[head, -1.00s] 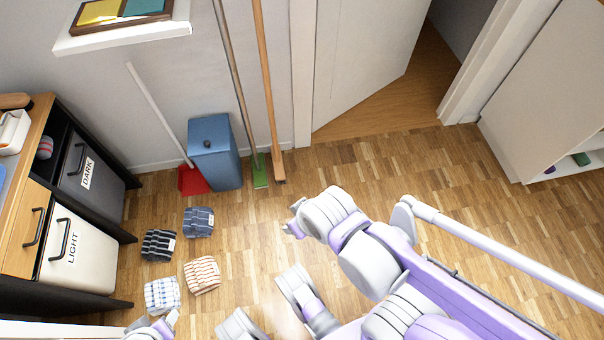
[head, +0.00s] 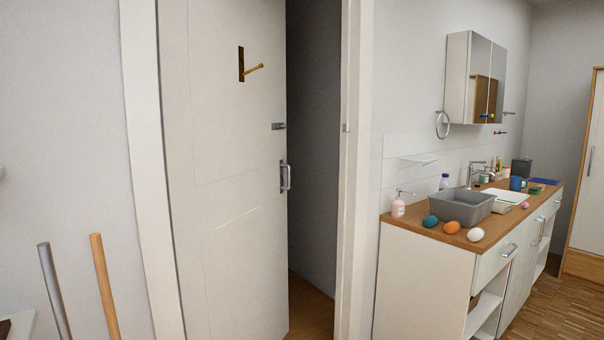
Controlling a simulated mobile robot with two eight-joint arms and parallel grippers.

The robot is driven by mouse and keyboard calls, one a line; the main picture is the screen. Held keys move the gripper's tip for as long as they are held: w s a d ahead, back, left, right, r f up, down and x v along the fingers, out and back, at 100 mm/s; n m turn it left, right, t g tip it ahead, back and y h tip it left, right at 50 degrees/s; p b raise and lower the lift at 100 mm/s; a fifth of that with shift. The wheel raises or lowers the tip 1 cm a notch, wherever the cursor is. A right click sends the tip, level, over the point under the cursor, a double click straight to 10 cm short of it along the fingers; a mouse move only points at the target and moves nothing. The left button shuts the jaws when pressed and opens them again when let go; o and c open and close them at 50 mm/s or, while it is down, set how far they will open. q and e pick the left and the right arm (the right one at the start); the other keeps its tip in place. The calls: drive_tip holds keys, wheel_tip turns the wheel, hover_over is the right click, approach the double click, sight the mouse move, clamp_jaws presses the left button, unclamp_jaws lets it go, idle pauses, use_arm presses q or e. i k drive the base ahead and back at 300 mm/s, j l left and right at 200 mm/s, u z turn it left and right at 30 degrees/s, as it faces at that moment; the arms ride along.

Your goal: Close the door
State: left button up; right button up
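The white door (head: 225,190) stands ajar in its frame, left of the picture's middle, swung inward away from me. A dark gap shows between its right edge and the right door post (head: 352,180). A metal pull handle (head: 285,177) sits near its right edge. A brass-coloured lever (head: 252,68) on a dark plate is higher up, and a small metal latch (head: 279,126) sits at the edge. Neither of my grippers shows in the head view now.
A wooden-topped counter (head: 452,232) with a grey basin (head: 461,207), coloured eggs and bottles stands right of the doorway. A mirror cabinet (head: 474,78) hangs above it. Two poles, one grey (head: 54,290) and one wooden (head: 104,287), stand left of the door. A wooden-framed cabinet (head: 586,190) is far right.

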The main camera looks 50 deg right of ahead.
sight(225, 148)
drive_tip(key=z, duration=1.3)
